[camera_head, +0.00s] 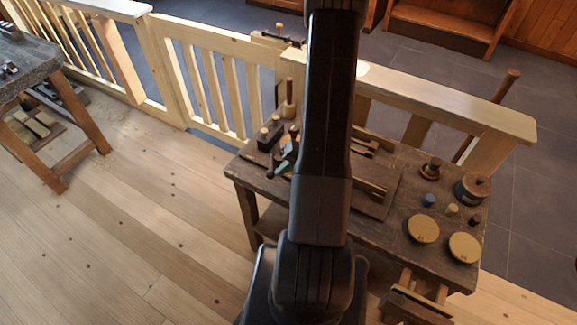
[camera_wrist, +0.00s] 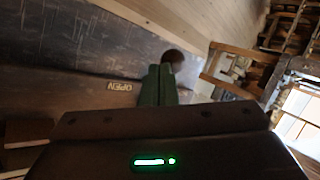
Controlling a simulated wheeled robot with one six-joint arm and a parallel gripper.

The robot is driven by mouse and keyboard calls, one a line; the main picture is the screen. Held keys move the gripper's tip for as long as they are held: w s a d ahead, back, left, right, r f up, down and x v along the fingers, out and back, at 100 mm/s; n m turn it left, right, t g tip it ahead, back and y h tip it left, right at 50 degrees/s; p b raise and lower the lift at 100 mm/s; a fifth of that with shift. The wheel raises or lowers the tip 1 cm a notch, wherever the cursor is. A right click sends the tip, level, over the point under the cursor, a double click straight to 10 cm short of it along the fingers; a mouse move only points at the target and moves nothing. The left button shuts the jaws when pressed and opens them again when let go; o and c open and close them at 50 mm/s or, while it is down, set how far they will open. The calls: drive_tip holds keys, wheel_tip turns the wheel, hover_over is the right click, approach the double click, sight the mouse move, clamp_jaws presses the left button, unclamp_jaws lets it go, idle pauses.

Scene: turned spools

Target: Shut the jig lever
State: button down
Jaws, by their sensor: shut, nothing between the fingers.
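My gripper (camera_wrist: 160,72) shows in the wrist view as two green fingers pressed together, with nothing between them. A dark brown rounded knob (camera_wrist: 173,57), which looks like the jig lever's end, shows just beyond the fingertips; I cannot tell whether they touch. A brown board (camera_wrist: 70,88) beside the fingers carries the label "OPEN" (camera_wrist: 120,87). In the head view, a dark board with wooden strips (camera_head: 378,207), perhaps the jig, lies on the workbench (camera_head: 340,226). My arm hides part of it, and the lever is not clear there.
Round wooden discs (camera_head: 423,229), a dark lidded pot (camera_head: 472,187) and small spools (camera_head: 431,168) stand at the bench's right. A mallet-like tool (camera_head: 289,98) and blocks are at its left. A pale railing (camera_head: 440,95) runs behind.

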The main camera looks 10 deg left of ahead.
sight(270, 174)
drive_tip(key=shift+a+f+b, duration=0.1)
drive_tip(key=shift+b, duration=0.35)
